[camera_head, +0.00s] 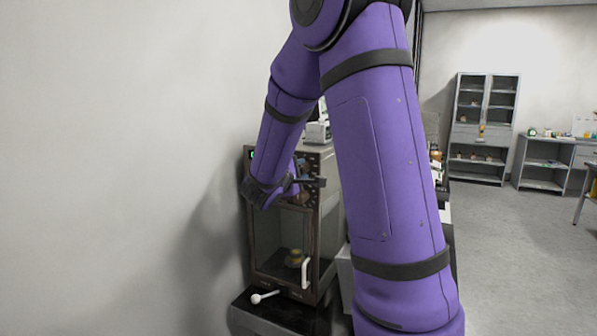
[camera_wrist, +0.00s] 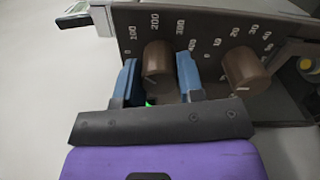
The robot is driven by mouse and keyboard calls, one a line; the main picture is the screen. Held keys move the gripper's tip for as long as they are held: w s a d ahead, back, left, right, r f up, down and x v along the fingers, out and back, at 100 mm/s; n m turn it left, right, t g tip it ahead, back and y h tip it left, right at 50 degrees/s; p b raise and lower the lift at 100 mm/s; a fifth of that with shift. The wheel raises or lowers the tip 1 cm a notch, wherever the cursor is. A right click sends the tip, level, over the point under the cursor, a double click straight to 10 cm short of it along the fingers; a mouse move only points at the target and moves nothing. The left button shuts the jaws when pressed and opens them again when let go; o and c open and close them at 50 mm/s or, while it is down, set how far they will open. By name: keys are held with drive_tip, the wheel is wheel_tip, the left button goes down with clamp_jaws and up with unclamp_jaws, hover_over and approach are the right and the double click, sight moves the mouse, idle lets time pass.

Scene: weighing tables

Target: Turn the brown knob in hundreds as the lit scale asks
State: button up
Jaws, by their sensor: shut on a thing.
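In the wrist view a brown knob (camera_wrist: 158,60) stands between the two blue fingers of my gripper (camera_wrist: 159,76), which is shut on it. Its scale on the dark panel runs 0, 100, 200, 300, 400. A second brown knob (camera_wrist: 243,68), with a scale in tens, stands free to the right. In the head view the weighing case (camera_head: 328,215) stands by the wall, with my wrist in front of its upper panel.
The case has a glass front with a white handle (camera_head: 306,273) and a brass-coloured object (camera_head: 294,258) inside. A white-knobbed lever (camera_head: 264,297) sticks out below. The wall is close on the left. A shelf cabinet (camera_head: 484,115) and open floor lie far right.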

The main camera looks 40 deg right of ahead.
drive_tip(key=shift+m, duration=0.3)
drive_tip(key=o, duration=0.9)
drive_tip(key=v, duration=1)
drive_tip(key=shift+s+a, duration=0.2)
drive_tip(key=shift+a, duration=0.15)
idle(0.6)
